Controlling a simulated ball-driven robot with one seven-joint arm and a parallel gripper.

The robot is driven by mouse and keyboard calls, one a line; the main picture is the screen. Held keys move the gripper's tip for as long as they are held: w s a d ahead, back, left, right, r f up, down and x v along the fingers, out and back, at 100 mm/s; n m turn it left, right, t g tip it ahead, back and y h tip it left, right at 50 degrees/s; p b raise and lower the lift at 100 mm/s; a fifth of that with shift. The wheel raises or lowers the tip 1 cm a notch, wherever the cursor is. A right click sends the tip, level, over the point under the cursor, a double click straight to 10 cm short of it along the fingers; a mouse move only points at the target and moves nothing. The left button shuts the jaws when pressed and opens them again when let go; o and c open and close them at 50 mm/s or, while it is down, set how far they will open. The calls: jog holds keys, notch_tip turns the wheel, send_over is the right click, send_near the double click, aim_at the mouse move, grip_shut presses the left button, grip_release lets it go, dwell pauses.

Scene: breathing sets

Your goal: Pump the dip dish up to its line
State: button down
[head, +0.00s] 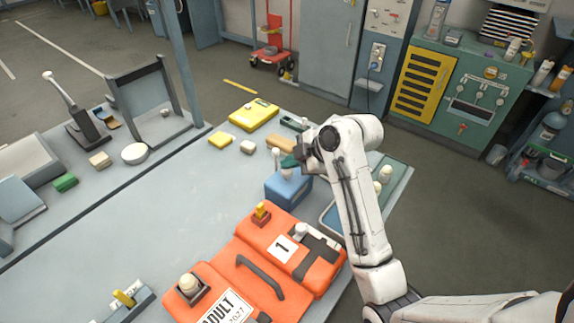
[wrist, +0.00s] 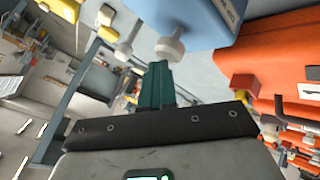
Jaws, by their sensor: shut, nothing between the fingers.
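A blue box (head: 288,188) with white fittings on top stands on the grey table, behind the orange bags. In the wrist view the blue box (wrist: 200,22) is at the top, with a white round-headed knob (wrist: 171,46) and a second white knob (wrist: 124,50) beside it. My gripper (head: 289,162) is above the box top, close to the white fittings. Its green fingers (wrist: 157,72) are shut with nothing between them, just short of the knob in the wrist picture. I cannot make out a fill line or a liquid level, nor tell for sure which part is the dip dish.
Orange bags (head: 247,257) lie in front of the box. A yellow case (head: 254,115), a yellow block (head: 220,139) and a white disc (head: 135,153) lie farther back. A blue-rimmed tray (head: 328,218) is partly behind my arm. The table's left middle is clear.

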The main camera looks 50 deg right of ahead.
aim_at(290, 171)
jog(key=shift+r+p, duration=0.75)
jog(key=shift+r, duration=0.45)
notch_tip(290, 171, up, 5)
jog(key=p, duration=0.4)
dwell(0.6)
